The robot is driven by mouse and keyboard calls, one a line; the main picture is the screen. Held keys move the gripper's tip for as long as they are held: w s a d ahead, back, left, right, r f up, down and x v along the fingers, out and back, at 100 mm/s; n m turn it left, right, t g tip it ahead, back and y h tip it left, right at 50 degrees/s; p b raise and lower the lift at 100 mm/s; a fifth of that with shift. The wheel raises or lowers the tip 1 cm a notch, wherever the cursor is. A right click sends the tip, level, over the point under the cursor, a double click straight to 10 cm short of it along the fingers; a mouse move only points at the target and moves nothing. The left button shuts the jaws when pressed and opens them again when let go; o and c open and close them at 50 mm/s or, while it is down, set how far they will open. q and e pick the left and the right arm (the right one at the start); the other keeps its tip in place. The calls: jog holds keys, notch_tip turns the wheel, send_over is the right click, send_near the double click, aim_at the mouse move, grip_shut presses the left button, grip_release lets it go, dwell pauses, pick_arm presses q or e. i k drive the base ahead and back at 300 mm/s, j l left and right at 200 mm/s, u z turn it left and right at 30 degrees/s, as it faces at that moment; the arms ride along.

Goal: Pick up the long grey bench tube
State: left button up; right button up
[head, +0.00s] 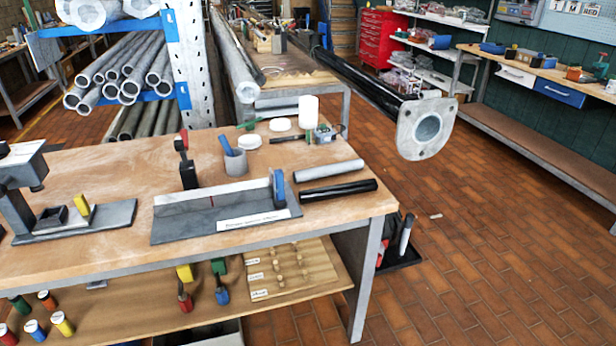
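A grey tube (329,171) lies on the wooden workbench (110,185) near its right end, roughly left to right in the picture. A black tube (338,192) lies just in front of it, almost parallel and apart from it. The left end of the grey tube is close to the blue clamp handle of a grey fixture. Nothing is seen holding either tube. Neither of my grippers is in view.
A grey fixture plate (215,228) with an upright wall sits left of the tubes. A grey cup (235,163), white lids and a white cylinder (308,112) stand behind. A black mast with a grey flange (427,128) juts out at right. The floor at right is mostly clear.

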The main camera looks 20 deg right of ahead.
aim_at(348, 167)
jog(key=i+l+z, duration=0.15)
jog(key=l, duration=0.2)
jog(key=i+l+z, duration=0.1)
jog(key=l, duration=0.3)
jog(key=i+l+z, duration=0.15)
jog(key=l, duration=0.2)
jog(key=i+l+z, duration=0.15)
jog(key=l, duration=0.2)
